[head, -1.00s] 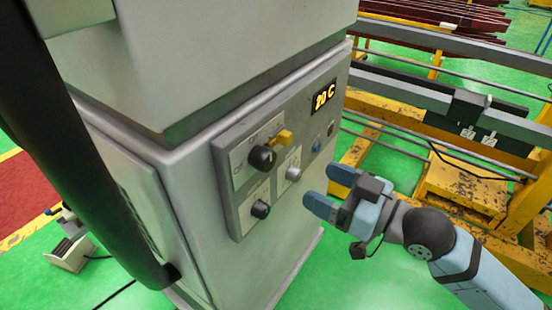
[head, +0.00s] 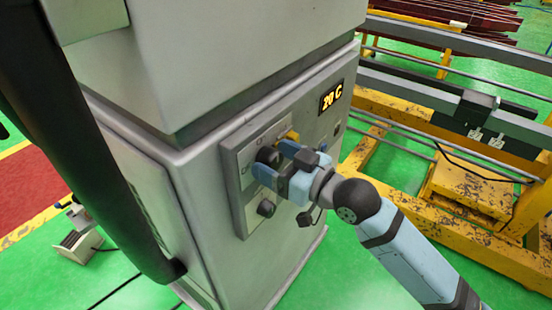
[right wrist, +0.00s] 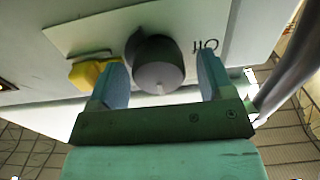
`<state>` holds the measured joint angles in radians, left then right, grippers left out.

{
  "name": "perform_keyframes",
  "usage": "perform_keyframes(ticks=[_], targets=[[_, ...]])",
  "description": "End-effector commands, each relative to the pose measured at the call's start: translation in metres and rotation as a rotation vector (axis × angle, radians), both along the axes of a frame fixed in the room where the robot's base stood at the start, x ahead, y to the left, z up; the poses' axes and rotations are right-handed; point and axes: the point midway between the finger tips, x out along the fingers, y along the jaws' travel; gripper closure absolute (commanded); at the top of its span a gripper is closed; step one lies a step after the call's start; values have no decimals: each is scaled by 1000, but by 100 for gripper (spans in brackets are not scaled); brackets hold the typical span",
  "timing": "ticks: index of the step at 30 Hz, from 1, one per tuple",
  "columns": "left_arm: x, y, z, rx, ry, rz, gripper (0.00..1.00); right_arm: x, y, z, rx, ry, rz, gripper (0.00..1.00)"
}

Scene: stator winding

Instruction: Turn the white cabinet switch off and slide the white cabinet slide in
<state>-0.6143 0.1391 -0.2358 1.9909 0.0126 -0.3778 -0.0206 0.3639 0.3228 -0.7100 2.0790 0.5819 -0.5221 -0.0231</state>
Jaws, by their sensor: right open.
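The white cabinet (head: 185,165) has a control panel on its front. The round black switch knob (head: 266,155) sits on a light plate and is partly covered by my right gripper (head: 272,166). In the right wrist view the knob (right wrist: 158,64) lies between the two open blue fingers (right wrist: 163,82), with no clear grip on it. The yellow slide (head: 292,136) sticks out at the upper right of the knob. In the right wrist view the slide (right wrist: 93,73) is just outside the left finger; I cannot tell whether they touch. My left gripper is not in view.
A second black knob (head: 266,208) is below the gripper. A thick black bar (head: 85,150) crosses the left side of the head view. A yellow metal frame (head: 470,190) stands to the right, with green floor between.

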Motion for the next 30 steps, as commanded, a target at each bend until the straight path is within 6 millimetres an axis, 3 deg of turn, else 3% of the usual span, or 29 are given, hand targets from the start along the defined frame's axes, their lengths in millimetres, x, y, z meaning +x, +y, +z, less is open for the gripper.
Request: perform_keyframes(ticks=[1, 7, 20, 30], targets=[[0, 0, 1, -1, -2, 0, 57, 0, 0, 0, 0, 0, 0, 30], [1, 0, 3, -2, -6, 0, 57, 0, 0, 0, 0, 0, 0, 75], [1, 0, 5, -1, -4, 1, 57, 0, -1, 1, -49, -66, 0, 75], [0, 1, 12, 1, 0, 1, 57, -1, 0, 2, -207, -283, 0, 75]])
